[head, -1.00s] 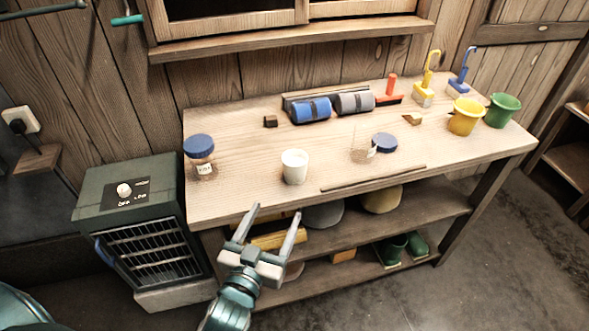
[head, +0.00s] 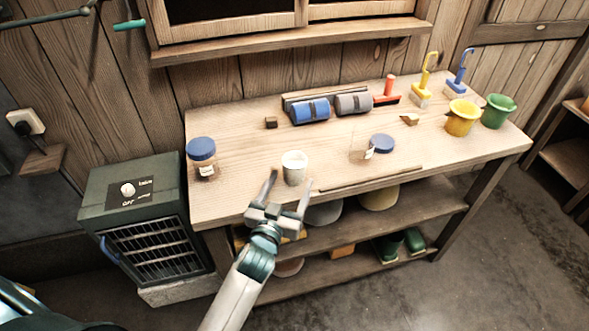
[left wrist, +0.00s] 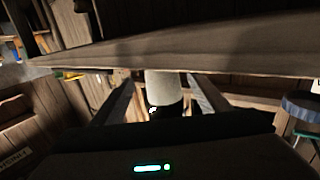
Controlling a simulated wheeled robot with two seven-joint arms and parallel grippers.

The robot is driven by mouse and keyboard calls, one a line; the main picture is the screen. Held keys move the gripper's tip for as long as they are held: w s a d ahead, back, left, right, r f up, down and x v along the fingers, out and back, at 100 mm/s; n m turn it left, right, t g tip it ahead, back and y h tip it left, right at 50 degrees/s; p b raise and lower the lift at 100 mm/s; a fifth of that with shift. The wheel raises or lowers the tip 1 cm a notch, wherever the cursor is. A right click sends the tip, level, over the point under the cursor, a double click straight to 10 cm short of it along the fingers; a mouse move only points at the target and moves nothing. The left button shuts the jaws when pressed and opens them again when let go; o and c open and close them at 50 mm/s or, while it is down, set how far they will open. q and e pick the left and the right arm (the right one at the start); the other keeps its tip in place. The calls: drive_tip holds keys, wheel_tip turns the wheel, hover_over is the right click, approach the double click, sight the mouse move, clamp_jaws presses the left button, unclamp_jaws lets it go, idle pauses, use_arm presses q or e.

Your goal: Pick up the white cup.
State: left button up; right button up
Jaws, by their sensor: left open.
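The white cup (head: 294,168) stands upright on the wooden workbench (head: 240,140), near its front edge. My left gripper (head: 289,183) is open, with its two fingertips spread at the near side of the cup, one to its left and one to its right. In the left wrist view the cup (left wrist: 164,90) shows between the two fingers (left wrist: 163,92). I cannot tell how far the fingers reach along its sides. Nothing is held. My right gripper is not in view.
A jar with a blue lid (head: 202,155) stands left of the cup. A clear jar with a blue lid (head: 382,143) is to the right, and a thin dark strip (head: 370,179) lies along the front edge. Yellow (head: 461,119) and green (head: 497,111) pots stand at the right end.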

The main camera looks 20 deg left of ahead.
sight(291, 179)
use_arm(q)
drive_tip(key=shift+w+p, duration=0.4)
drive_tip(key=w+p, duration=0.1)
drive_tip(key=w, duration=0.2)
drive_tip(key=shift+w+a, duration=0.15)
drive_tip(key=shift+w, duration=0.25)
drive_tip(key=shift+w+f+p, duration=0.15)
drive_tip(key=shift+w+p, duration=0.1)
drive_tip(key=shift+p, duration=0.05)
drive_tip(key=c, duration=1)
drive_tip(key=shift+c, duration=0.8)
